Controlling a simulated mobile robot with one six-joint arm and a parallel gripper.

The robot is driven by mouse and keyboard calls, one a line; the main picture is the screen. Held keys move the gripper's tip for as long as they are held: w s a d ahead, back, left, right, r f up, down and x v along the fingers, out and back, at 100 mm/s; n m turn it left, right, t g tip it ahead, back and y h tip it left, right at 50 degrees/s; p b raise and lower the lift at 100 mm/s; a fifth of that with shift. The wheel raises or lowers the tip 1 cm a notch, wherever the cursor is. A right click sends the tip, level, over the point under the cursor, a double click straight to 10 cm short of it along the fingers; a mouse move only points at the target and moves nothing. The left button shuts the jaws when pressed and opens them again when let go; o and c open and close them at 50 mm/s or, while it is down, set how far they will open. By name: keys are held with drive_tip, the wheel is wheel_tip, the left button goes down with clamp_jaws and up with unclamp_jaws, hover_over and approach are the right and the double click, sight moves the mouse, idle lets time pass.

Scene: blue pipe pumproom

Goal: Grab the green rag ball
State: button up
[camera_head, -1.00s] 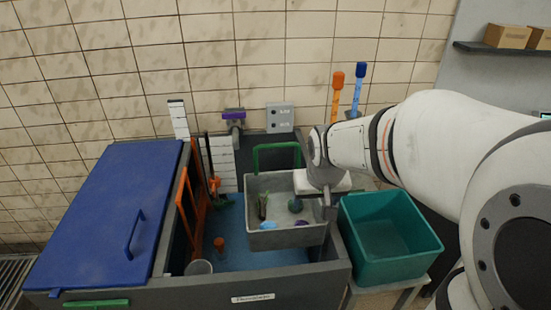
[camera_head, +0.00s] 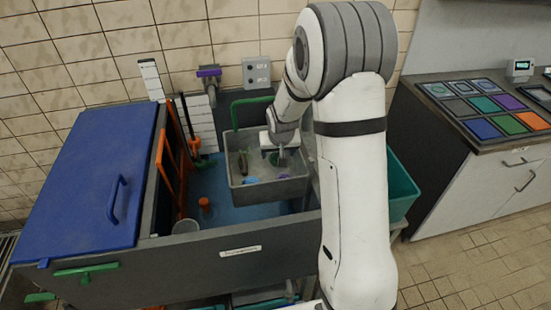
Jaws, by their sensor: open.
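A small dark green ball (camera_head: 272,158) lies in the grey tray (camera_head: 268,195), towards its right side, partly hidden by my gripper. My gripper (camera_head: 279,157) is low over the tray, with its open jaws at or just above the ball. I cannot tell whether the fingers touch the ball or stand on both sides of it. The tray also holds a dark upright item (camera_head: 243,163), a blue piece (camera_head: 251,180) and a purple piece (camera_head: 284,176) near its front wall.
The tray, with a green handle (camera_head: 235,113), sits over a dark basin with a blue floor (camera_head: 235,213). A closed blue lid (camera_head: 90,185) covers the basin's left part. A teal bin (camera_head: 402,190) is at the right, partly behind my arm. Orange frames (camera_head: 167,170) stand left of the tray.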

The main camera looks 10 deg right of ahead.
sight(277, 156)
drive_tip(key=x, duration=0.4)
drive_tip(key=shift+f, duration=0.1)
drive_tip(key=c, duration=1.1)
